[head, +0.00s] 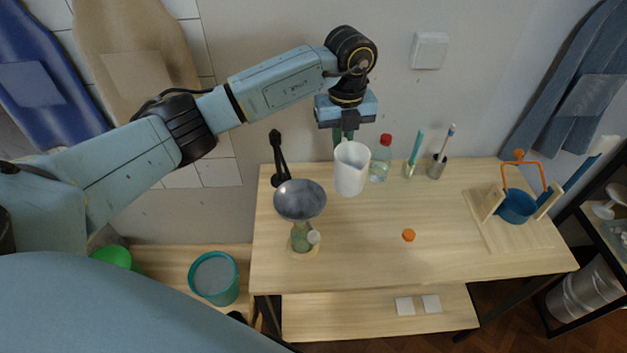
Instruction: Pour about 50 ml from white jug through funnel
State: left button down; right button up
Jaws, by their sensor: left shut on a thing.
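The white jug (351,170) is near the back of the wooden table, left of its middle. My left gripper (344,134) comes down behind it and is shut on it; the jug hides the fingertips. The jug looks about upright, and I cannot tell its contents. A grey funnel (300,200) sits in the mouth of a greenish bottle (302,236) to the left of the jug. The jug and funnel are apart. The bottle stands on a small round pale base. My right gripper is not in view.
A red-capped bottle (381,160) and two holders with brushes (436,168) stand along the table's back edge. A black stand (279,160) is at the back left. An orange cap (408,235) lies mid-table. A blue pot with an orange handle (517,207) is at right.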

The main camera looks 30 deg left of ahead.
pick_arm(q)
notch_tip(320, 180, down, 10)
jog(key=b, duration=0.2)
jog(key=shift+w+b, duration=0.35)
jog(key=shift+b, duration=0.05)
jog(key=shift+r, duration=0.1)
